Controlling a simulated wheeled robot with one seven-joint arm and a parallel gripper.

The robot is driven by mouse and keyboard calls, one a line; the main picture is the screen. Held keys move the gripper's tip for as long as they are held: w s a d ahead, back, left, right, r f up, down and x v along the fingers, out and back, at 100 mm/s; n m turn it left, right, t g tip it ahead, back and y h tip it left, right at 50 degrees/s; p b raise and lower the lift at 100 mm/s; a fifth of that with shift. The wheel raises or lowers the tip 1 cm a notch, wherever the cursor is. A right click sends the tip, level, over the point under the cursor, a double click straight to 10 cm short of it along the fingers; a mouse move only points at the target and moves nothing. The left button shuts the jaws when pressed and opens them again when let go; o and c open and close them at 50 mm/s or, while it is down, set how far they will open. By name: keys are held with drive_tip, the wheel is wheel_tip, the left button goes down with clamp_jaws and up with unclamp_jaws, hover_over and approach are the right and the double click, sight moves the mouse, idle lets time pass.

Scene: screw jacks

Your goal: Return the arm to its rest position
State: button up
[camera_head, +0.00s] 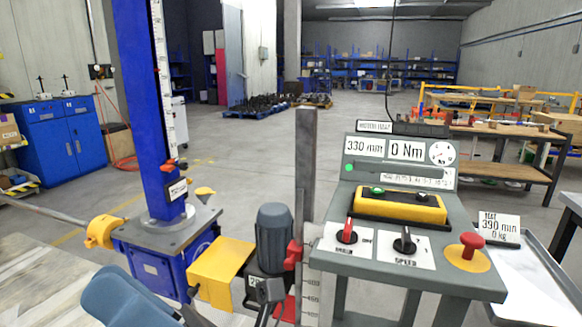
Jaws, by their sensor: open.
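My arm shows at the bottom left as a rounded blue-grey link. The blue screw jack (160,255) stands at left with a tall blue column (140,100) and a white scale.
A grey control console (405,245) stands close at right, with a red lever (347,231), black speed knob (405,240), yellow pendant (401,206) and red stop button (471,243). Its display reads 330 mm and 0 Nm. A card (498,227) reads 390 mm. Open floor lies behind.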

drive_tip(key=s+d+f+m+t+h, duration=0.2)
drive_tip(key=d+f+m+t+h, duration=0.45)
drive_tip(key=m, duration=0.55)
drive_tip(key=s+d+f+m+t+h, duration=0.25)
drive_tip(key=d+m+t+h, duration=0.55)
drive_tip(key=m, duration=0.4)
drive_tip(key=s+d+f+m+t+h, duration=0.2)
drive_tip(key=d+f+m+t+h, duration=0.4)
drive_tip(key=m+h, duration=0.45)
drive_tip(key=s+d+f+m+g+h, duration=0.1)
drive_tip(key=s+d+f+m+g, duration=0.2)
drive_tip(key=s+d+m, duration=0.2)
drive_tip(key=s+d+f+m+g+h, duration=0.2)
drive_tip(key=s+d+f+m+g, duration=0.1)
drive_tip(key=s+d, duration=0.6)
drive_tip(key=s+m, duration=0.1)
drive_tip(key=s, duration=0.2)
drive_tip(key=shift+s+d+f+m+g, duration=0.15)
drive_tip(key=shift+s+f+m+g, duration=0.15)
drive_tip(key=shift+m+g, duration=0.05)
